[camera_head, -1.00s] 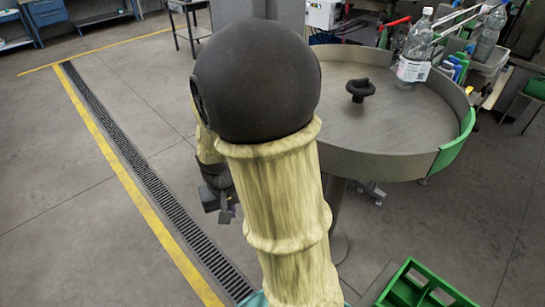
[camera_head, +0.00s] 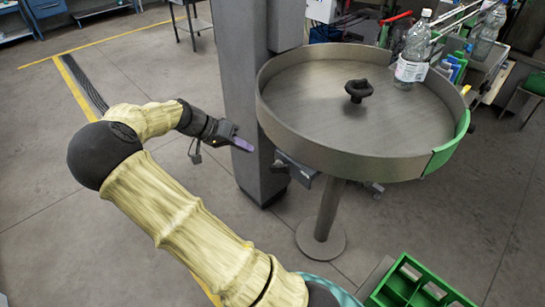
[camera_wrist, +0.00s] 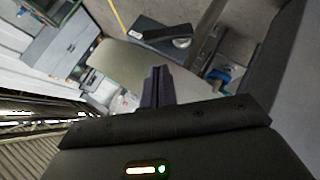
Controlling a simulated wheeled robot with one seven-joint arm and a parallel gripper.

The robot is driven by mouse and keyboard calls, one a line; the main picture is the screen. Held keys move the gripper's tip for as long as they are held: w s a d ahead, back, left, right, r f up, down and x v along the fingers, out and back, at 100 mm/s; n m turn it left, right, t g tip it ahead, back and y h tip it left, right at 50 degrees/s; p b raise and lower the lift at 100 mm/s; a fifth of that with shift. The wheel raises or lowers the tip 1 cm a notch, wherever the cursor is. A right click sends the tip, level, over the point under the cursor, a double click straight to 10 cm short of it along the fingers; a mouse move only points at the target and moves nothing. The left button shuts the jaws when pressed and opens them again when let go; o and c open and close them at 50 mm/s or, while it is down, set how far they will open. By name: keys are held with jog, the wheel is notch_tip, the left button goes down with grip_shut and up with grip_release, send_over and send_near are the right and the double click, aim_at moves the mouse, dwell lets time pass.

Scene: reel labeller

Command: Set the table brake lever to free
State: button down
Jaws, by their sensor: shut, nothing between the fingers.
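The round grey rotary table (camera_head: 300,137) stands on a single post right of my arm. Under its left rim is a small dark fitting (camera_head: 281,167) with a grey part beside it; this may be the brake lever, but I cannot tell its setting. My gripper (camera_head: 243,144) is left of the table, in front of the grey column, apart from the rim and the fitting. Its fingers are together and empty; they show in the wrist view (camera_wrist: 158,86). The wrist view also shows a dark box-like part with a rounded handle-like piece (camera_wrist: 181,42), which I cannot identify for sure.
A clear bottle (camera_head: 411,70) and a black knob (camera_head: 357,91) are on the table top. A thick grey column (camera_head: 246,75) rises behind my gripper. A green crate (camera_head: 410,285) is at the lower right.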

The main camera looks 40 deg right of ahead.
aim_at(282, 167)
jog(key=shift+w+a+r+m+h, duration=0.15)
jog(key=shift+w+r+m+h, duration=0.1)
jog(key=shift+w+r+h, duration=0.25)
jog(key=shift+w+a+r+m+h, duration=0.1)
jog(key=shift+w+r+m+h, duration=0.15)
jog(key=shift+r, duration=0.45)
jog(key=s+a+f+p+x, duration=0.1)
jog(key=p+x, duration=0.4)
jog(key=x, duration=0.8)
jog(key=shift+s+a+f, duration=0.3)
jog(key=shift+a+f, duration=0.05)
jog(key=shift+a, duration=0.15)
jog(key=shift+w, duration=0.1)
